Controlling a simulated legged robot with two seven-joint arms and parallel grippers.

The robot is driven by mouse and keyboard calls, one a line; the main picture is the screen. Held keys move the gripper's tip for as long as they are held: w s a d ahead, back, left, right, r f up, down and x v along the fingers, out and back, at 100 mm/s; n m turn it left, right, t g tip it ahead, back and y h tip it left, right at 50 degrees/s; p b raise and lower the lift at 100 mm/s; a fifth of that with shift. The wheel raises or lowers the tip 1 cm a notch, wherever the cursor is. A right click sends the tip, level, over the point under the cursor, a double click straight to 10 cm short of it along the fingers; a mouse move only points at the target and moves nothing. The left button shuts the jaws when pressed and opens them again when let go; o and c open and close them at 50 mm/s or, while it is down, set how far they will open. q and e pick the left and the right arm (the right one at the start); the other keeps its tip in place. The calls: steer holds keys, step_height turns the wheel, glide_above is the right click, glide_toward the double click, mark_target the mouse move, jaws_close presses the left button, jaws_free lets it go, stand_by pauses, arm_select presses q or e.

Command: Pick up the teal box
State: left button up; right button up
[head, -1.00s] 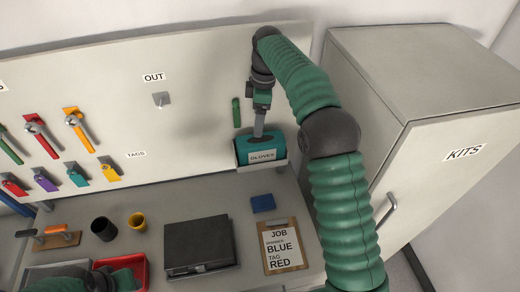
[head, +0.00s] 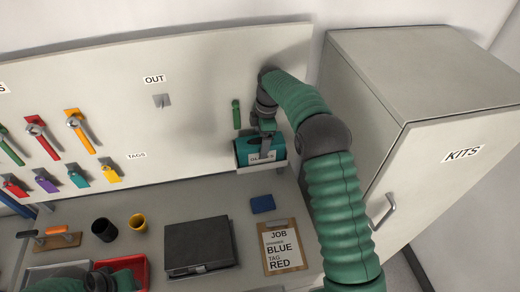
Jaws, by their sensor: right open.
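The teal box (head: 245,151), labelled as gloves, sits in a pale holder (head: 262,170) on the lower right of the wall board. My right gripper (head: 264,154) is at the front of the box, its fingers over the label and pointing down. It is open; whether it touches the box I cannot tell. My left arm shows at the bottom left, near the red tray, but its fingertips cannot be made out.
The bench below holds a blue block (head: 263,203), a job clipboard (head: 284,247), a dark case (head: 199,247), a black cup (head: 104,229), a yellow cup (head: 138,222) and a red tray (head: 141,268). A tall cabinet (head: 425,150) stands right. Tools hang on the board.

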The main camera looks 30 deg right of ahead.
steer(key=f, duration=0.1)
steer(key=f+p, duration=0.1)
steer(key=f, duration=0.1)
steer(key=shift+s+a+f, duration=0.1)
steer(key=shift+a+f, duration=0.15)
steer(key=shift+a, duration=0.05)
steer(key=shift+f, duration=0.15)
arm_select(q)
steer(key=shift+w+v, duration=0.25)
steer(key=shift+v, duration=0.85)
arm_select(e)
steer(key=c, duration=1.4)
steer(key=shift+c, duration=0.2)
